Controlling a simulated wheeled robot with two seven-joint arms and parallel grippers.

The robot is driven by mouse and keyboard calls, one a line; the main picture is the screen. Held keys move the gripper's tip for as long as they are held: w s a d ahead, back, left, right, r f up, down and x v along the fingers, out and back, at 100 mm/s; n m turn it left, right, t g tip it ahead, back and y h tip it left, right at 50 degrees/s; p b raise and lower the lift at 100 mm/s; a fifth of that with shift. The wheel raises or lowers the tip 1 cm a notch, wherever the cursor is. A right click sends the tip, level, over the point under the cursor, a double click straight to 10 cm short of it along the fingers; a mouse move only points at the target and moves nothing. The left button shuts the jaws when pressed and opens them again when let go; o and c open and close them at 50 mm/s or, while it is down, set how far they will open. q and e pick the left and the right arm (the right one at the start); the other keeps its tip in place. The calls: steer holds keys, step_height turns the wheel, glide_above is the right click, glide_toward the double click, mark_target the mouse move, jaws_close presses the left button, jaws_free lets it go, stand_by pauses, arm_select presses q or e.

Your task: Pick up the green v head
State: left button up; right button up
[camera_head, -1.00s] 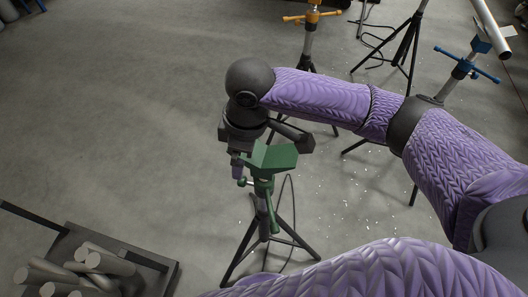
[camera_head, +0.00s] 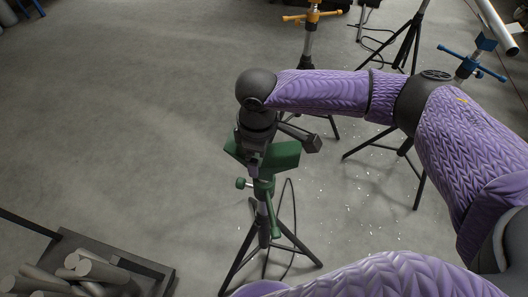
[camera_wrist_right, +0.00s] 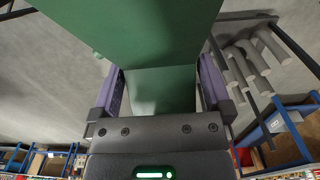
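The green V head (camera_head: 283,156) sits on top of a stand with a dark tripod base, near the middle of the head view. Its two plates spread to left and right. My right gripper (camera_head: 254,160) comes down on it from above and hides part of its middle. In the right wrist view the green V head (camera_wrist_right: 155,90) fills the space between the two purple fingers of my right gripper (camera_wrist_right: 160,88). The fingers are wide apart, one on each side of a green plate. Firm contact cannot be made out. My left gripper is not in view.
A dark cart (camera_head: 150,268) with several grey cylinders (camera_head: 75,270) stands at the lower left. An orange-handled stand (camera_head: 309,30) and a blue-handled stand (camera_head: 467,65) are behind my right arm. A black cable hangs beside the green stand. The floor at left is clear.

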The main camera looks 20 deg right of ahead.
jaws_close()
